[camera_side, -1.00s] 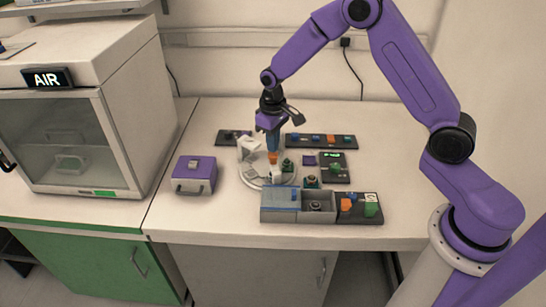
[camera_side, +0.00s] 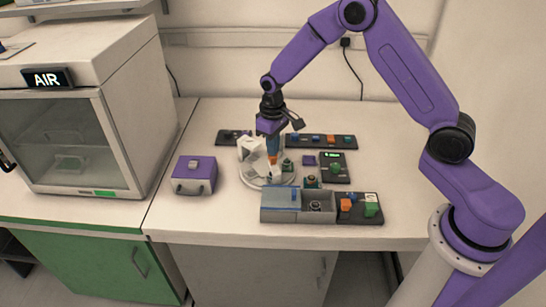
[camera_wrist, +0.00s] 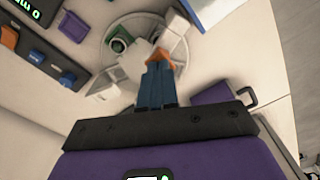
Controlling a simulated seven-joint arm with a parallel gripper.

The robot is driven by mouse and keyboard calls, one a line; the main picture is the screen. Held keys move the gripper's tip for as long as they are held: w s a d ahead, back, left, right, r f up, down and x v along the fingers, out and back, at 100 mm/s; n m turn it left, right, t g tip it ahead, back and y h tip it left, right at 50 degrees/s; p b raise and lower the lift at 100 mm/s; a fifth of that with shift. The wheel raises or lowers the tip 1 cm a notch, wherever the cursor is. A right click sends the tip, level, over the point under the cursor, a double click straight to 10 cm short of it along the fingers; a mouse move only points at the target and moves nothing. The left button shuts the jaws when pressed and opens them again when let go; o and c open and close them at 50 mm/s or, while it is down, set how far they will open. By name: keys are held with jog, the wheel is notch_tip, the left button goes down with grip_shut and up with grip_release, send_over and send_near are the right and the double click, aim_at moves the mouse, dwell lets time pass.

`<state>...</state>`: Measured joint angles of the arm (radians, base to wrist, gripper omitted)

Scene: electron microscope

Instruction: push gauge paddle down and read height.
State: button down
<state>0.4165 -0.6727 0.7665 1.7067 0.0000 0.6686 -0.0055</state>
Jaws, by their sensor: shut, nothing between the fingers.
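My gripper (camera_side: 272,152) is shut, with its blue fingers pointing down over the round clear-and-white stage. In the wrist view the fingertips (camera_wrist: 159,66) meet an orange piece (camera_wrist: 160,56), which looks like the gauge paddle. The orange piece also shows just under the fingers in the side view (camera_side: 272,160). Whether the fingers press on it or only overlap it is hard to tell. A dark unit with a lit green display (camera_side: 333,155) stands to the right. A display with green characters is cut off and inverted in the wrist view (camera_wrist: 28,8); its reading is unclear.
A white angled block (camera_side: 247,147) stands beside the stage (camera_side: 250,181). A purple-topped box (camera_side: 194,175) sits to the left. A grey tray (camera_side: 279,216) and a dark block with orange and green parts (camera_side: 359,217) lie in front. A dark strip (camera_side: 320,141) lies behind.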

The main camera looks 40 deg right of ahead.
jog(key=shift+f, duration=1.05)
jog(key=shift+r, duration=0.15)
dwell(0.5)
jog(key=shift+r, duration=3.4)
jog(key=shift+s+a+r, duration=0.1)
jog(key=s+a+r+n, duration=0.2)
jog(key=s+r, duration=0.1)
jog(key=s, duration=0.5)
jog(key=s+a+r+n, duration=0.1)
jog(key=s+r+n, duration=0.2)
jog(key=s, duration=0.6)
jog(key=s+a+r+n, duration=0.2)
jog(key=s+r, duration=0.2)
jog(key=s, duration=0.4)
jog(key=s+d+n, duration=0.2)
jog(key=s+d, duration=0.2)
jog(key=s, duration=0.6)
jog(key=shift+s+d+n, duration=0.15)
jog(key=shift+d+n, duration=0.15)
jog(key=shift+d, duration=0.1)
